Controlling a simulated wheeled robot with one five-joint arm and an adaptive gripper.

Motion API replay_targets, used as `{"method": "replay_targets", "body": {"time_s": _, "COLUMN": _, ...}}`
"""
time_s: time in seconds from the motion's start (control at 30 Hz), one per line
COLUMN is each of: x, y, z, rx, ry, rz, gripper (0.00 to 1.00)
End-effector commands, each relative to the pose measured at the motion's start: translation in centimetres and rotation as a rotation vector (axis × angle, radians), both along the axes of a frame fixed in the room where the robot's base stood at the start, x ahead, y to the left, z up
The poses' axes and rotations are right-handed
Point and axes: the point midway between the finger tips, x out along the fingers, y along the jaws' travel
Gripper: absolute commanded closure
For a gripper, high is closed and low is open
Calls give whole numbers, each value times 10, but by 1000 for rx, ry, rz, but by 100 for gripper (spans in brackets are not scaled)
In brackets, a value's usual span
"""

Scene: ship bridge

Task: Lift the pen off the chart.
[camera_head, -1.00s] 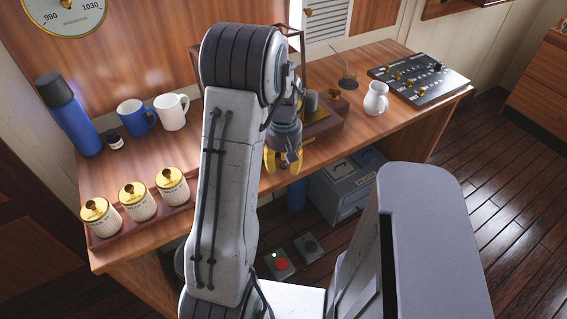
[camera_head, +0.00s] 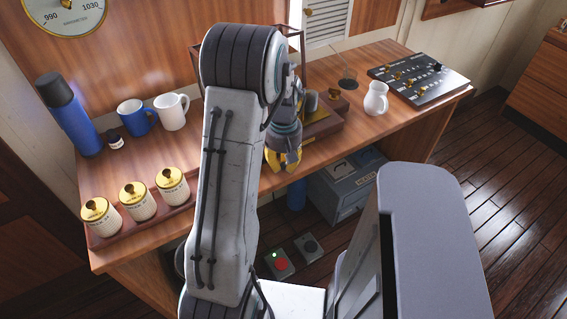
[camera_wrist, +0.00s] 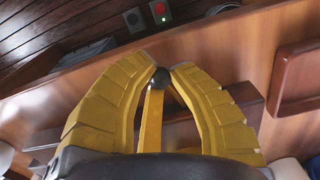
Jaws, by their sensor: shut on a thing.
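My gripper (camera_head: 283,162) hangs at the front edge of the desk, beside a wooden-based instrument (camera_head: 324,124) partly hidden by my arm. In the wrist view my gripper's two yellow fingers (camera_wrist: 162,66) close in on a black ball knob (camera_wrist: 160,78) between their tips. The knob tops a slim brass-coloured lever (camera_wrist: 152,120) that runs back between the fingers. In the head view the knob and lever are hidden by the gripper. I cannot make out a pen or a chart in either view.
Three brass-lidded jars (camera_head: 138,201) stand at the left front, with mugs (camera_head: 172,112) and a blue flask (camera_head: 72,115) behind. A white jug (camera_head: 376,98) and a switch panel (camera_head: 419,77) stand at the right. A grey box (camera_head: 343,185) sits below the desk.

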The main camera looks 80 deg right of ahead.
Motion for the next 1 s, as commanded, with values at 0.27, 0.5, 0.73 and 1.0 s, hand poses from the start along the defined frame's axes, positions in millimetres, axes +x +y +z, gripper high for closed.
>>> {"method": "replay_targets", "body": {"time_s": 0.27, "x": 1, "y": 2, "z": -1, "rx": 1, "ry": 0, "rz": -21, "gripper": 100}}
{"method": "replay_targets", "body": {"time_s": 0.5, "x": 6, "y": 10, "z": -3, "rx": 4, "ry": 0, "rz": -142, "gripper": 100}}
{"method": "replay_targets", "body": {"time_s": 0.73, "x": 16, "y": 20, "z": -3, "rx": 4, "ry": 0, "rz": -325, "gripper": 100}}
{"method": "replay_targets", "body": {"time_s": 1.0, "x": 27, "y": 28, "z": -3, "rx": 4, "ry": 0, "rz": -515, "gripper": 100}}
